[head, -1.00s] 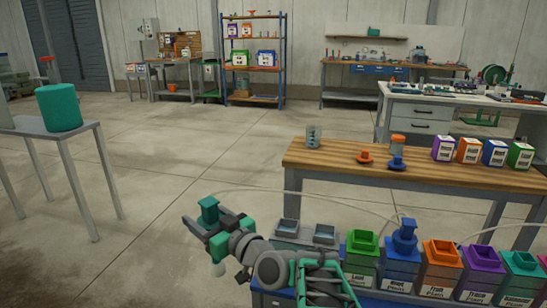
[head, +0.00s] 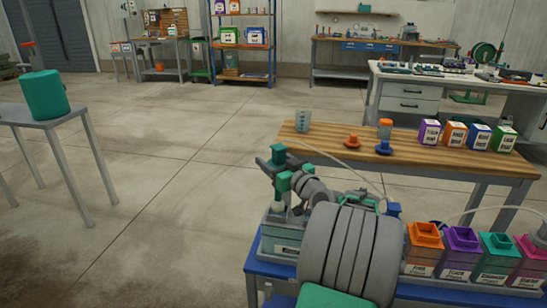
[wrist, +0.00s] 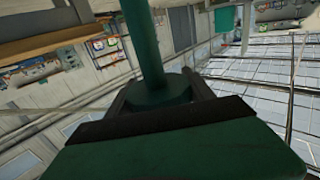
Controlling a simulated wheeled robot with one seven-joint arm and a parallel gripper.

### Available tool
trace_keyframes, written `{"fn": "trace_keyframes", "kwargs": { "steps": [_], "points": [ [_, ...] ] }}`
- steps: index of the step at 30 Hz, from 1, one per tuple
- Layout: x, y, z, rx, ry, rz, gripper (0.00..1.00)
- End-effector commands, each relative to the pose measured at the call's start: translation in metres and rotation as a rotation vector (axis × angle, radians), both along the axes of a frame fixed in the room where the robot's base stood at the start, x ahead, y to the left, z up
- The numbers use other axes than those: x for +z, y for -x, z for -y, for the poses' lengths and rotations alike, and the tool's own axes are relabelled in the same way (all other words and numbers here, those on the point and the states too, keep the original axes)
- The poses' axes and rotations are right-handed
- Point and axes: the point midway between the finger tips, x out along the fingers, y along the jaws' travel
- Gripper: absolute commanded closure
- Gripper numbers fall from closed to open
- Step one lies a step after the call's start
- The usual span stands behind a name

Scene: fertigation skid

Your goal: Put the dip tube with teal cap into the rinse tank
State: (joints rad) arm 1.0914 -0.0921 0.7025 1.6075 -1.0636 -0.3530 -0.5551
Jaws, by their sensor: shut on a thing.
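My gripper (head: 270,162) is shut on the teal cap (head: 278,152) of the dip tube. The cap is upright, and the pale lower end of the tube (head: 278,207) shows beneath it. In the wrist view the teal cap (wrist: 140,40) fills the middle, between the dark jaws. The grey tank (head: 283,247) at the left end of the blue bench is directly below the tube in the picture. I cannot tell whether the tube's tip is above its opening or inside it. Its label is too small to read, and my arm hides the tanks beside it.
Orange (head: 425,250), purple (head: 460,255) and teal (head: 500,260) tanks stand in a row to the right on the blue bench (head: 252,265). A thin white hose arches over the bench. A wooden table (head: 440,160) stands behind.

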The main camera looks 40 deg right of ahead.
Motion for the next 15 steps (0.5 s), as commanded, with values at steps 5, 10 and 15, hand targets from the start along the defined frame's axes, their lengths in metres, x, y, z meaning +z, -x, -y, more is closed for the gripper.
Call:
{"fn": "trace_keyframes", "kwargs": {
  "steps": [5,10,15],
  "points": [
    [-0.028,0.000,0.000,0.000,0.001,0.000,0.82],
    [-0.047,0.000,0.000,0.000,0.001,0.000,0.82],
    [-0.067,0.000,0.000,0.000,0.001,0.000,0.82]
  ]
}}
